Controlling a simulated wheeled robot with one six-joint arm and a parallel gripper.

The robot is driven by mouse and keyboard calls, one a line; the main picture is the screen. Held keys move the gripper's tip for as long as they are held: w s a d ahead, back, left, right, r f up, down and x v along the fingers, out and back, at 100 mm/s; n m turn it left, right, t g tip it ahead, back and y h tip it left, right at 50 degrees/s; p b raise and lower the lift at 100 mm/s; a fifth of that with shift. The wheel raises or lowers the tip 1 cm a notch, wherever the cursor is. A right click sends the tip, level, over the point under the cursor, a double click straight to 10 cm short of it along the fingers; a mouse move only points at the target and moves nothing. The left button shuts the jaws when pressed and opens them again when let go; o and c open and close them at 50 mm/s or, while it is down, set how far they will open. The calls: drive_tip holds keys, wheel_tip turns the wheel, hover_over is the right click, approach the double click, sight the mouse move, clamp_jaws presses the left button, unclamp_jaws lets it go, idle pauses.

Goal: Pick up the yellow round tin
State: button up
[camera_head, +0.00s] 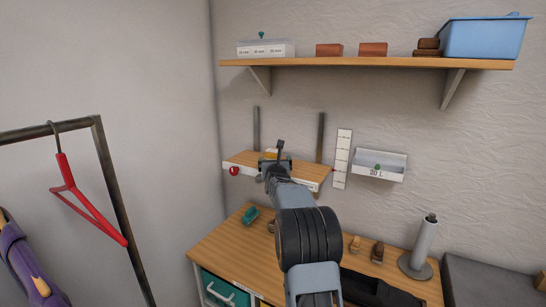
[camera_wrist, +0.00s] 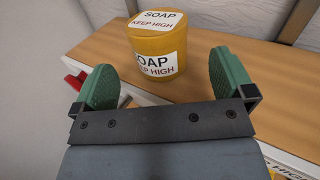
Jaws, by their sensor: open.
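The yellow round tin (camera_wrist: 157,45) stands upright on a small wooden wall shelf (camera_wrist: 215,75), with white labels reading SOAP and KEEP HIGH on its side and lid. My gripper (camera_wrist: 162,82) is open, its two green finger pads apart at the near side of the tin. In the wrist view the tin lies just beyond the fingertips, roughly centred between them, and nothing is held. In the head view my gripper (camera_head: 275,163) is over the small shelf (camera_head: 240,158), and my arm hides most of the tin; a bit of yellow (camera_head: 271,153) shows behind it.
A red knob (camera_head: 234,171) sits on the small shelf's front edge. A long shelf (camera_head: 370,63) above holds a blue bin (camera_head: 485,38), reddish blocks and a white box. Below is a wooden bench (camera_head: 225,250) with brushes and a grey roll stand (camera_head: 420,250). A clothes rail stands left.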

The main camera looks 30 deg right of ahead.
sight(273, 158)
drive_tip(key=shift+p+x, duration=1.85)
drive_tip(key=shift+x, duration=0.4)
drive_tip(key=shift+w+d, duration=0.15)
drive_tip(key=shift+w, duration=0.3)
drive_tip(key=c, duration=1)
